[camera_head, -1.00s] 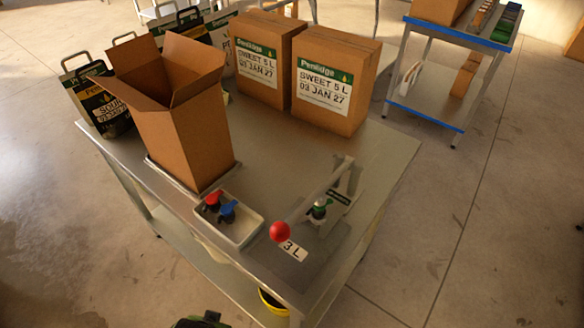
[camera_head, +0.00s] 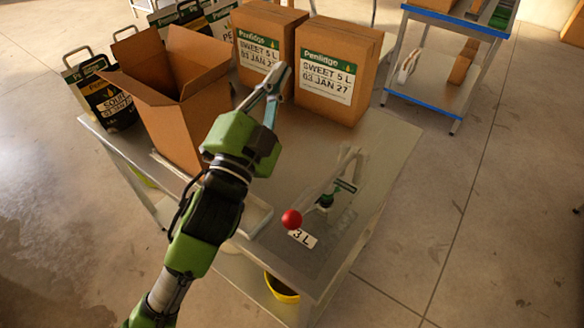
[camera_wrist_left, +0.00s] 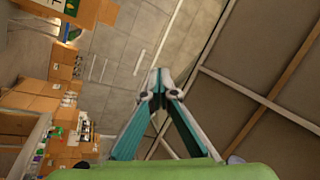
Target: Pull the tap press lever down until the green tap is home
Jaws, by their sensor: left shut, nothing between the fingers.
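The tap press (camera_head: 350,165) stands at the near right of the steel bench. Its pale lever (camera_head: 318,190) slants up toward a red ball knob (camera_head: 291,220). A dark green tap (camera_head: 326,201) sits under the lever; the lever partly hides it, and I cannot tell how far it is seated. My left gripper (camera_head: 278,72) is shut and empty, raised over the bench in front of the cartons, up and left of the knob and apart from it. Its closed fingers also show in the left wrist view (camera_wrist_left: 157,80). My right gripper is not in view.
An open carton (camera_head: 190,110) stands on the bench left of my arm. Two closed cartons (camera_head: 328,75) stand at the back. My arm covers most of a small tray (camera_head: 261,217). A "3 L" label (camera_head: 303,238) lies near the knob. A blue-edged trolley (camera_head: 425,107) stands behind.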

